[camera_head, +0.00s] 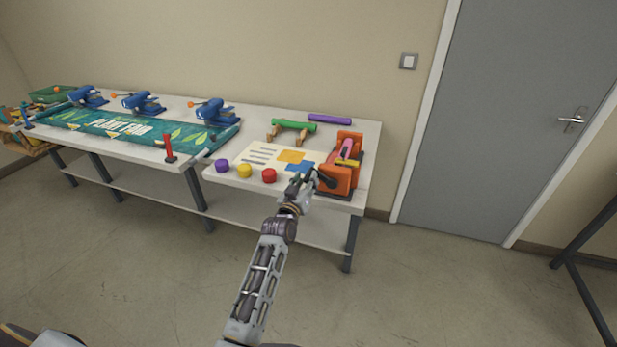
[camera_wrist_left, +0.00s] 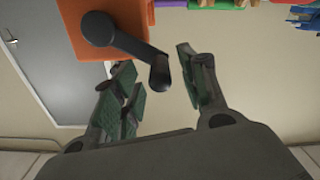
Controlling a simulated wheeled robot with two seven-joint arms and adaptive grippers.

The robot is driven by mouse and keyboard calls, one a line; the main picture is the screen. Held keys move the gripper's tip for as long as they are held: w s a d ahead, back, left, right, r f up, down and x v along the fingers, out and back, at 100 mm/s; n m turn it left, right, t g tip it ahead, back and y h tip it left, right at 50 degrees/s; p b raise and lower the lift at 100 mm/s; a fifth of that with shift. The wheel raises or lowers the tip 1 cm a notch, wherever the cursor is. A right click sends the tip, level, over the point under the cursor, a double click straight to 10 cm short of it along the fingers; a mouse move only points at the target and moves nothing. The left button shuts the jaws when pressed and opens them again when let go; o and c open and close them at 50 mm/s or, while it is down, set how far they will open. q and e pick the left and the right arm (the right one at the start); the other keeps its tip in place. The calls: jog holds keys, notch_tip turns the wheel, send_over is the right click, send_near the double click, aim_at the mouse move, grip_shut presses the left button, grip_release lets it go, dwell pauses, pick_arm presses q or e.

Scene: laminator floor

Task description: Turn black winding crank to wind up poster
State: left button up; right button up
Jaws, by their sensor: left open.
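The orange winder (camera_head: 338,181) stands at the right end of the near table, with a pink roll (camera_head: 347,149) in it. Its black winding crank (camera_wrist_left: 128,43) shows clearly in the left wrist view, with the hub on the orange face and the handle (camera_wrist_left: 159,74) pointing at my gripper. A cream poster (camera_head: 262,156) with grey lines and yellow and blue patches lies flat left of the winder. My left gripper (camera_head: 304,180) is at the crank, partly covering it in the head view. Its fingers (camera_wrist_left: 157,88) are open, with the handle end between them; contact is unclear. My right gripper is out of view.
Purple (camera_head: 222,165), yellow (camera_head: 245,171) and red (camera_head: 269,175) round pieces line the table's front edge. A green roller (camera_head: 294,126) and a purple roll (camera_head: 330,119) lie behind the poster. A teal banner (camera_head: 125,125) and blue clamps (camera_head: 212,111) are further left. A grey door (camera_head: 490,120) is at right.

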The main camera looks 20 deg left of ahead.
pick_arm(q)
jog(key=shift+w, duration=1.5)
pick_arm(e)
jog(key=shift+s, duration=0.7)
pick_arm(q)
jog(key=shift+c, duration=0.2)
jog(key=c, duration=0.5)
grip_shut()
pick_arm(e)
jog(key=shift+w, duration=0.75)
